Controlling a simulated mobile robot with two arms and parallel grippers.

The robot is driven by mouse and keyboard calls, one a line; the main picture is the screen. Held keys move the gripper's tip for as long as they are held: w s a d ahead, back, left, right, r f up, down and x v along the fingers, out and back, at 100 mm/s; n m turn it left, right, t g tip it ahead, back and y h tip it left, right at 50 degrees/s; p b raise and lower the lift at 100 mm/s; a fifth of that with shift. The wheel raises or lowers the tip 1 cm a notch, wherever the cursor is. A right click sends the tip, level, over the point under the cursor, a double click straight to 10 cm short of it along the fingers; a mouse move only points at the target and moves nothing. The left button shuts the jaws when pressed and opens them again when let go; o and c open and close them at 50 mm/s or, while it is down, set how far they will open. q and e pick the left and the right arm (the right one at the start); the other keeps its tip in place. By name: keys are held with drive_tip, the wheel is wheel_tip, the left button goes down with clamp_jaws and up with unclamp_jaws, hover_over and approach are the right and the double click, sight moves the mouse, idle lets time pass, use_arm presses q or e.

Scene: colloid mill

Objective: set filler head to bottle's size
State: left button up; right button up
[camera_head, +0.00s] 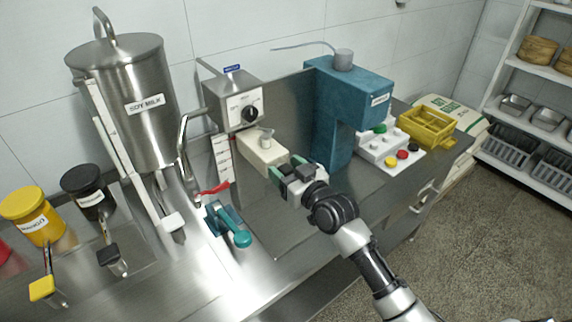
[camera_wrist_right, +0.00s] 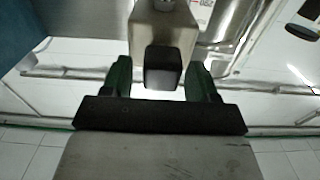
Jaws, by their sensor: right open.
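The filler head (camera_head: 262,150) is a cream arm with a small grey funnel on top. It sticks out below a steel control box (camera_head: 236,102) with a black dial. A pale upright strip with marks (camera_head: 223,158) stands beside it. My right gripper (camera_head: 291,172) is at the outer end of the head. In the right wrist view, the head's black tip (camera_wrist_right: 162,68) lies between the two green fingers of this gripper (camera_wrist_right: 160,80), which are open, with gaps beside the tip. I cannot make out a bottle for certain. My left gripper is not in view.
A teal press-like machine (camera_head: 346,108) stands right of the head, near a white button panel (camera_head: 391,150) and a yellow crate (camera_head: 428,125). A steel soy milk tank (camera_head: 125,105) and a teal lever (camera_head: 230,226) are on the left. The steel counter's front (camera_head: 180,275) is mostly bare.

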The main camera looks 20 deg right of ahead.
drive_tip(key=shift+w+a, duration=0.15)
drive_tip(key=shift+w, duration=0.1)
drive_tip(key=shift+c, duration=1.2)
clamp_jaws()
wheel_tip(320, 180, down, 7)
drive_tip(key=b, duration=0.4)
drive_tip(key=shift+r, duration=0.2)
drive_tip(key=shift+o, duration=1.2)
unclamp_jaws()
